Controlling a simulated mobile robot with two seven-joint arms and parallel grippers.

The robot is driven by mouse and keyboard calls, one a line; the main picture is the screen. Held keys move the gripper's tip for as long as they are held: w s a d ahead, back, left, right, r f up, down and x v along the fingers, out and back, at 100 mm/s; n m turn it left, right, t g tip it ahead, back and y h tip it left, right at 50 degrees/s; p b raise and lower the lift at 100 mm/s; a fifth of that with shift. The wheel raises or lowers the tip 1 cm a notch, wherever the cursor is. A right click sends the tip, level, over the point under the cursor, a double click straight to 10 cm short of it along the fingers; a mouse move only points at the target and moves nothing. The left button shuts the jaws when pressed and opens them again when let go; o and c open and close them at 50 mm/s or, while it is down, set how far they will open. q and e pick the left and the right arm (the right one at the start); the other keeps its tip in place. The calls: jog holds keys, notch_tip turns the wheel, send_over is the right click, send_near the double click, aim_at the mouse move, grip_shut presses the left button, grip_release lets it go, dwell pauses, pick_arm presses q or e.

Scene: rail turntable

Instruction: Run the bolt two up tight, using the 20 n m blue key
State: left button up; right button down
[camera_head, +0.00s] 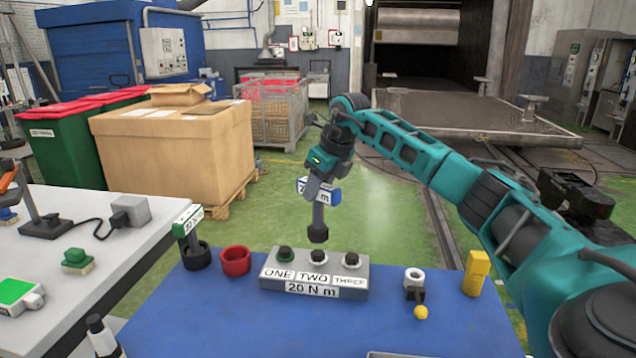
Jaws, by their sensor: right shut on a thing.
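My right gripper (316,186) is shut on the blue key (330,193), whose label is partly hidden by the fingers. The key hangs upright, its dark socket end (318,233) just above the bolt two (318,256), with what looks like a small gap. The grey block (362,279) on the blue table carries three bolts, labelled ONE, TWO and THREE, and a front plate reading 20 N m. My left gripper is not in view.
A green-headed key (187,222) stands in a dark ring left of the block, beside a red cup (235,261). Right of it are a small white-topped fitting (414,278), a yellow knob (421,312) and a yellow block (476,272).

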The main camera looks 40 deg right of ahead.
jog(key=shift+f, duration=0.45)
jog(key=shift+r+n+y+p, duration=0.15)
jog(key=shift+n+y+p, duration=0.25)
jog(key=shift+n+p, duration=0.6)
jog(key=shift+n+g+y, duration=0.3)
jog(key=shift+n, duration=0.7)
jog(key=shift+f+n, duration=0.2)
jog(key=shift+n, duration=0.3)
jog(key=shift+w+n+g+y, duration=0.1)
jog(key=shift+n+g+y, duration=0.2)
jog(key=shift+n+y, duration=0.5)
jog(key=n+g, duration=0.1)
jog(key=n, duration=0.4)
jog(key=shift+g, duration=0.4)
jog(key=shift+f, duration=0.1)
